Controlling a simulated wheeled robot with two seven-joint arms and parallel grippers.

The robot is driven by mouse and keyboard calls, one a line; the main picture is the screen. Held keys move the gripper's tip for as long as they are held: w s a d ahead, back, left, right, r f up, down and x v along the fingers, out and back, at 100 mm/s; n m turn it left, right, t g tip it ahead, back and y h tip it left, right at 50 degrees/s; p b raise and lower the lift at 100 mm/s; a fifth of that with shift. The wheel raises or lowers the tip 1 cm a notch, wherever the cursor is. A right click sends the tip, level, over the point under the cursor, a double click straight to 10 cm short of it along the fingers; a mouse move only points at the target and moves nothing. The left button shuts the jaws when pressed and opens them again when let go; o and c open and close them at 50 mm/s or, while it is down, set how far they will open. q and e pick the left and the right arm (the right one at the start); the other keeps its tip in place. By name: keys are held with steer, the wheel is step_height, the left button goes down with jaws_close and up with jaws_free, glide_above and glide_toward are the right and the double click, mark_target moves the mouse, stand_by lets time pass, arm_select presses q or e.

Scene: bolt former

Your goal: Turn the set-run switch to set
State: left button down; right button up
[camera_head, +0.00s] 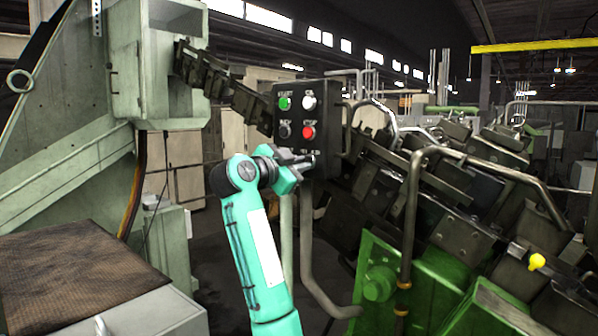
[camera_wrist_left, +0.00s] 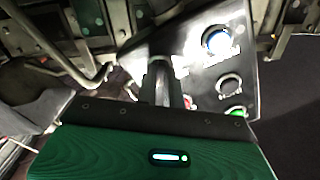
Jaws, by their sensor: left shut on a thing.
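The dark control box (camera_head: 341,122) hangs in the middle of the head view, with a green button, a white button, a black button and a red button on its face. Lettering, partly covered, shows near its lower edge, where my left gripper (camera_head: 308,161) meets the panel. The set-run switch itself is hidden by the gripper, so its setting cannot be read. In the left wrist view the gripper's fingers (camera_wrist_left: 163,80) are close together against the panel (camera_wrist_left: 193,52), shut on the switch. My right gripper is not in view.
A bent grey pipe (camera_head: 316,285) runs below the box. The machine with dark blocks (camera_head: 455,200) and a green housing (camera_head: 410,290) fills the right. A grey cabinet with a brown mat (camera_head: 70,275) stands at lower left. A dark cable chain (camera_head: 225,85) reaches the box.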

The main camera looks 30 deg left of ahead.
arm_select(q)
steer(key=shift+n+b, duration=2.3)
steer(key=shift+n, duration=6)
steer(key=c, duration=1.5)
jaws_free()
steer(key=shift+s, duration=0.15)
